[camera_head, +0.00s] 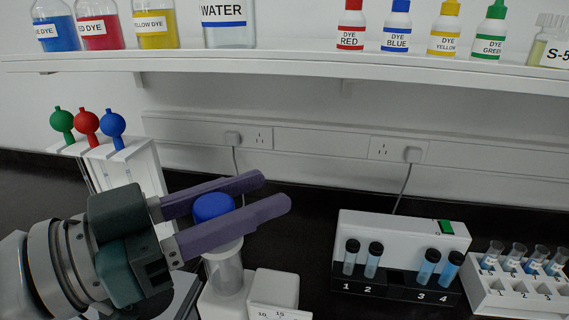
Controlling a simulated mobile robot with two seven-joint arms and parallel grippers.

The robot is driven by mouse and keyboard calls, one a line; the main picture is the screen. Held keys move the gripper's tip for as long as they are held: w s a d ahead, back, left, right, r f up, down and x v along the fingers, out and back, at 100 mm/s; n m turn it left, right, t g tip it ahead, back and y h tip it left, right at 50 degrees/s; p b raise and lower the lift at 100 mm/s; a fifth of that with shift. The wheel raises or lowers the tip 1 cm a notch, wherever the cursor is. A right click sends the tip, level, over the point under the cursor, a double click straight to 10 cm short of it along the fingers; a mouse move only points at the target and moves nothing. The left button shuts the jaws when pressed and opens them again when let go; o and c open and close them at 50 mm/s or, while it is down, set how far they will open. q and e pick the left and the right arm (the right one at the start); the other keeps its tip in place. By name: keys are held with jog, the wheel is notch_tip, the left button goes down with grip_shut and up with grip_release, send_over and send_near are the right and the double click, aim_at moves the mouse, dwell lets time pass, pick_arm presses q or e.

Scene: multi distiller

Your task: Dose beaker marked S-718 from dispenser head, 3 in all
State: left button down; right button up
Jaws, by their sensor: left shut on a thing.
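My left gripper (228,206) comes in from the left, its two purple fingers closed on either side of a blue cap (211,206). The cap tops a clear cylinder (226,270), which stands at a white device (274,290) with a numbered scale at its front. The cap looks like the dispenser head, but the fingers hide part of it. No label reading S-718 is legible. A glass vessel at the right end of the shelf has a cut-off label beginning S-5 (556,54). My right gripper is not in view.
A white stand (139,162) with green, red and blue bulbs is behind my left gripper. A tube block (405,229) and a white rack (520,292) of tubes stand at right. A shelf (300,62) carries dye and water bottles. Dark counter (310,225) is bare in the middle.

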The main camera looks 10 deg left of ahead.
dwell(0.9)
pick_arm(q)
notch_tip(320, 180, up, 2)
jog(key=shift+r+p, duration=0.1)
jog(key=shift+p, duration=0.95)
jog(key=shift+c, duration=2.2)
grip_release()
jog(key=b+v, duration=0.1)
jog(key=v, duration=0.9)
jog(key=shift+b, duration=0.3)
